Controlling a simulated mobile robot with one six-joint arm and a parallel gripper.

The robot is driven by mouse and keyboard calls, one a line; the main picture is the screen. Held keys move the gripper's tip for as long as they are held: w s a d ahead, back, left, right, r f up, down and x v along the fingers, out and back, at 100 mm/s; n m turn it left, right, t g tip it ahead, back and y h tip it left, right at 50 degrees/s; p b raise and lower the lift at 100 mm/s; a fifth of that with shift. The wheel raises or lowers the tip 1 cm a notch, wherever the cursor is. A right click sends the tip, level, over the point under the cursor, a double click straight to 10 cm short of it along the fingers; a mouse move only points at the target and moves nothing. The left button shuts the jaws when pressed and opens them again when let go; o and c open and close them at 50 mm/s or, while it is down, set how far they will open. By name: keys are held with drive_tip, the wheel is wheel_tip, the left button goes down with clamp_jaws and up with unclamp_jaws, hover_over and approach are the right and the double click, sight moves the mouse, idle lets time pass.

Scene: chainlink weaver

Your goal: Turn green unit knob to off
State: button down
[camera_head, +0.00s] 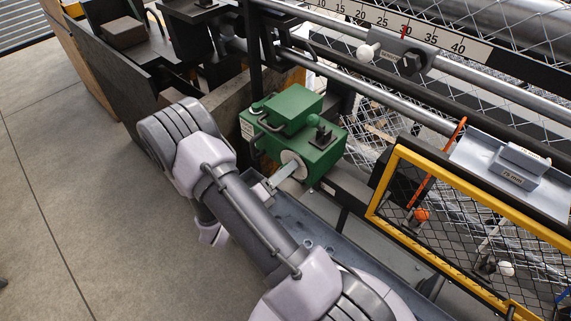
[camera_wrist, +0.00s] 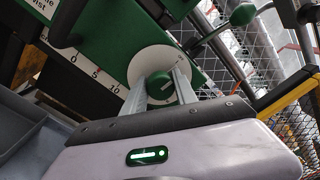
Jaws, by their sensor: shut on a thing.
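The green unit (camera_head: 318,157) stands near the middle of the head view, with a white round dial (camera_head: 291,158) on its lower front. In the wrist view the green unit (camera_wrist: 113,37) fills the upper left. A green knob (camera_wrist: 160,88) with a pale pointer mark sits at the centre of its white dial (camera_wrist: 143,61). My gripper (camera_wrist: 164,79) has its two fingers on either side of the knob and is shut on it. In the head view my gripper (camera_head: 285,172) reaches the dial, and the knob itself is hidden.
A scale strip marked 0, 5, 10 (camera_wrist: 95,72) runs beside the dial. A yellow-framed mesh guard (camera_head: 471,213) stands to the right. Rails (camera_head: 370,88) run behind. The floor at left is open.

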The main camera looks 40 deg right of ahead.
drive_tip(key=shift+n+p, duration=0.45)
drive_tip(key=shift+n, duration=0.15)
drive_tip(key=c, duration=1)
unclamp_jaws()
drive_tip(key=s+a, duration=0.1)
drive_tip(key=a, duration=1.6)
drive_tip(key=shift+a+f, duration=0.2)
drive_tip(key=shift+f, duration=0.1)
